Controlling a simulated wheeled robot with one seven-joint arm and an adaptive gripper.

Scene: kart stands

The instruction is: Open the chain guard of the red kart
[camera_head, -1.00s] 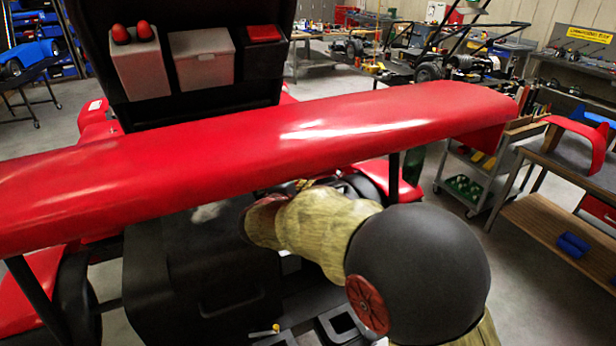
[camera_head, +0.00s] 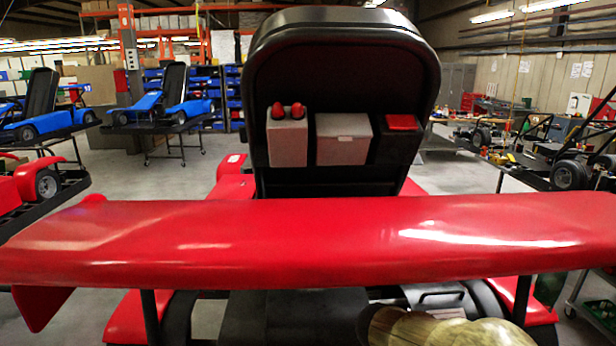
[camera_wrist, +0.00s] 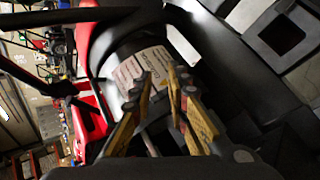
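The red kart is seen from behind in the head view, with its long red rear wing (camera_head: 300,245) crossing the picture. A dark part with a handle-like bar (camera_head: 440,296) shows below the wing. I cannot tell for certain which part is the chain guard. My tan arm shows at the bottom, but my gripper is out of this view. In the wrist view my gripper (camera_wrist: 160,75) has its two tan fingers apart, with a narrow gap and nothing visible held. Beyond the tips is a dark cylinder with a white label (camera_wrist: 140,68), set within a curved black part; contact is unclear.
The black seat back (camera_head: 340,110) rises beyond the wing, with grey containers in its pockets. Wing posts (camera_head: 522,298) stand below. Blue karts (camera_head: 165,98) sit on stands at the left. A kart frame (camera_head: 565,165) is at the right. Open floor lies between.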

